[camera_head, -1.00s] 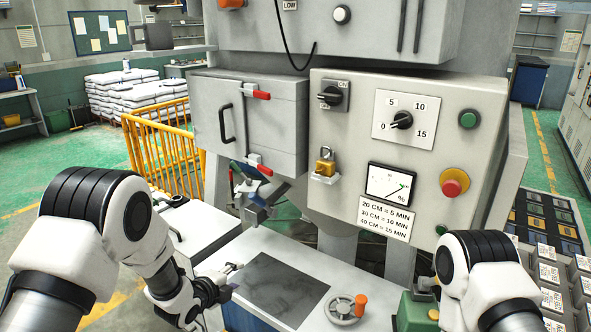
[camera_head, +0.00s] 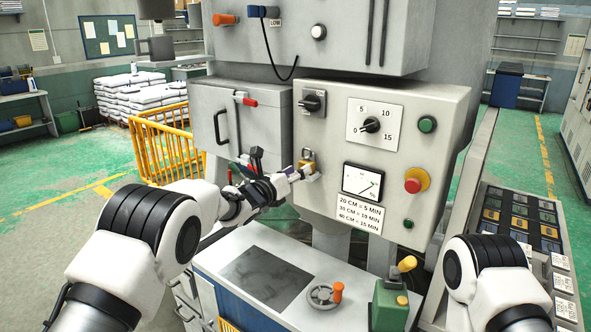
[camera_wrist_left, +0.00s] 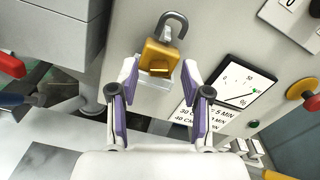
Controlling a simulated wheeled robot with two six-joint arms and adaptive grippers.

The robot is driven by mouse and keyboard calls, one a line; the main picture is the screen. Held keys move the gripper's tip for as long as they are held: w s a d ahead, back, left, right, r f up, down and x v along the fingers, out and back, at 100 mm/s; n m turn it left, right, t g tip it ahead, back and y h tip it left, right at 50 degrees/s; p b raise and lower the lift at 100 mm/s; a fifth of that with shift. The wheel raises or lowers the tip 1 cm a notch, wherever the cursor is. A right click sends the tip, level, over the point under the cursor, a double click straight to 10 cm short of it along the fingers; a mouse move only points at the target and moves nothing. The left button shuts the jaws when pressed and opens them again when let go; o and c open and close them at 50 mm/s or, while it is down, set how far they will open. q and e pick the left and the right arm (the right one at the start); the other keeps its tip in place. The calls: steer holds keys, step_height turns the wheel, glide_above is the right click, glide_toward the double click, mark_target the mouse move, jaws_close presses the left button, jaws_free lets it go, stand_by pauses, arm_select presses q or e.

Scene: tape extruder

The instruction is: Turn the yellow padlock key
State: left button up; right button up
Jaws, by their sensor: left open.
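The yellow padlock (camera_head: 308,157) sits on a small pale bracket (camera_head: 313,174) on the grey control panel, and my left gripper partly hides it in the head view. In the left wrist view the padlock (camera_wrist_left: 161,56) hangs upright with its grey shackle swung open at the top. A slot-like dark and yellow detail, possibly the key (camera_wrist_left: 158,70), shows low on its front. My left gripper (camera_head: 300,175) is open in front of and just below the padlock. In the wrist view its purple-padded fingers (camera_wrist_left: 160,95) stand apart with nothing between them. My right gripper is out of view.
A dial gauge (camera_head: 362,183) and a paper time label (camera_head: 360,213) are right of the padlock. A red stop button (camera_head: 413,184) sits farther right. A grey box door (camera_head: 225,122) is to the left, and a white bench (camera_head: 330,268) lies below.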

arm_select(q)
steer(key=shift+f, duration=0.1)
steer(key=shift+w+a, duration=0.1)
steer(key=shift+c, duration=0.7)
jaws_close()
steer(key=n+b, duration=0.4)
steer(key=n, duration=0.9)
steer(key=shift+n, duration=0.4)
steer(key=shift+f, duration=0.1)
